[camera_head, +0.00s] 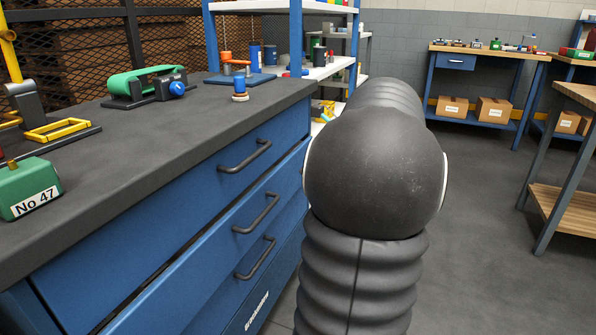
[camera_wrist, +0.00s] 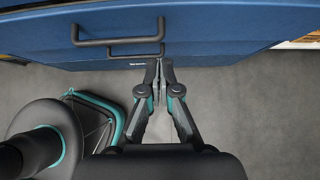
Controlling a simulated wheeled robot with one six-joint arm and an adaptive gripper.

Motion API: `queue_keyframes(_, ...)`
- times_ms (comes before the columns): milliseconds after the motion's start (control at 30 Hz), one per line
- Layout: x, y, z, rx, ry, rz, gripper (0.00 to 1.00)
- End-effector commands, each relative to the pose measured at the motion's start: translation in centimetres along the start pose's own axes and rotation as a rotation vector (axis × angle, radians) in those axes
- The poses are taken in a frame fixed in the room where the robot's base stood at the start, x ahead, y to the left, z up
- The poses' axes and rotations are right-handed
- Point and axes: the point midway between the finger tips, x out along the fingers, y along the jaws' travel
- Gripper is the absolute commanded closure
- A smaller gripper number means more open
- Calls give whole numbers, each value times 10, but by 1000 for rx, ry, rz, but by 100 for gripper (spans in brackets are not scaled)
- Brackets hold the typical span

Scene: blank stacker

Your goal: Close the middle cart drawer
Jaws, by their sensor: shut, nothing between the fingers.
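The blue cart has a dark top and several drawers with dark bar handles. Its middle drawer (camera_head: 205,255) has a thin light line along its upper edge and seems to stand slightly proud of the top drawer (camera_head: 170,215). The middle drawer's handle (camera_head: 257,213) shows below the top drawer's handle (camera_head: 244,157). Whether the tips touch is unclear. In the head view my arm hides the gripper.
A lower drawer's handle (camera_head: 255,258) is below. Open grey floor (camera_head: 480,240) lies right, toward a wooden-topped table (camera_head: 575,95).

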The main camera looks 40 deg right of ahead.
Motion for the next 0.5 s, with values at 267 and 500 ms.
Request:
queue_keyframes(267, 55, 1, -1, -2, 1, 4, 100)
queue_keyframes(500, 90, 1, 10, -6, 1, 2, 100)
